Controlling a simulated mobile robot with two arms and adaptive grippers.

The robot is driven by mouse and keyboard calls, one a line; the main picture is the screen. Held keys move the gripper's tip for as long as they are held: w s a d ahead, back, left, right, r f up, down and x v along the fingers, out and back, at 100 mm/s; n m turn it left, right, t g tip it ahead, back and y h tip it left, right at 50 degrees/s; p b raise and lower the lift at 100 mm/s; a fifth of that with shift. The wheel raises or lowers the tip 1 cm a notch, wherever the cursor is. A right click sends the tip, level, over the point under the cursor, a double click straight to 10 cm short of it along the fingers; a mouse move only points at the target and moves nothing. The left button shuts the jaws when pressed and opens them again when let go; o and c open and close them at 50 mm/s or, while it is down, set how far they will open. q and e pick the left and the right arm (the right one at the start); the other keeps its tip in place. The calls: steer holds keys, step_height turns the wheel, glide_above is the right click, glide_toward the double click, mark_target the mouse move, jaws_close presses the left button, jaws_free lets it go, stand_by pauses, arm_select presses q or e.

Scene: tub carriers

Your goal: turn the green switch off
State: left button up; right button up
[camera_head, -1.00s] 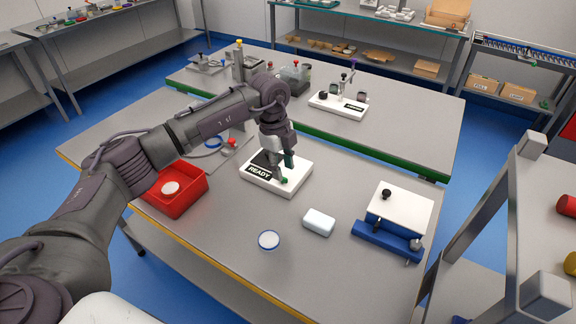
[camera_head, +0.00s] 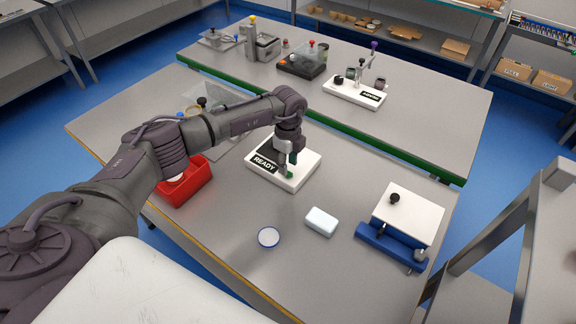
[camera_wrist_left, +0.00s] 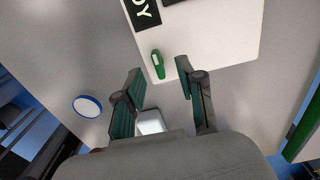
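The green switch (camera_head: 289,174) is a small lever on the front part of a white board (camera_head: 306,172) labelled READY. My left gripper (camera_head: 290,163) is over this board, pointing down close to the switch. In the left wrist view, the green switch (camera_wrist_left: 158,64) appears between the two tips of my left gripper (camera_wrist_left: 160,67). The fingers are apart and the gripper is open and empty. Whether a finger touches the switch, I cannot tell. My right gripper is in neither view.
A red tub (camera_head: 196,184) stands left of the board, partly behind my left arm. A white block (camera_head: 321,221) and a blue-rimmed round dish (camera_head: 268,237) lie in front. A blue and white fixture (camera_head: 408,215) stands at right. Bare table lies between them.

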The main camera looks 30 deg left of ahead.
arm_select(q)
step_height(320, 180, down, 2)
steer(key=shift+s+f, duration=0.1)
steer(key=shift+f, duration=0.45)
jaws_close()
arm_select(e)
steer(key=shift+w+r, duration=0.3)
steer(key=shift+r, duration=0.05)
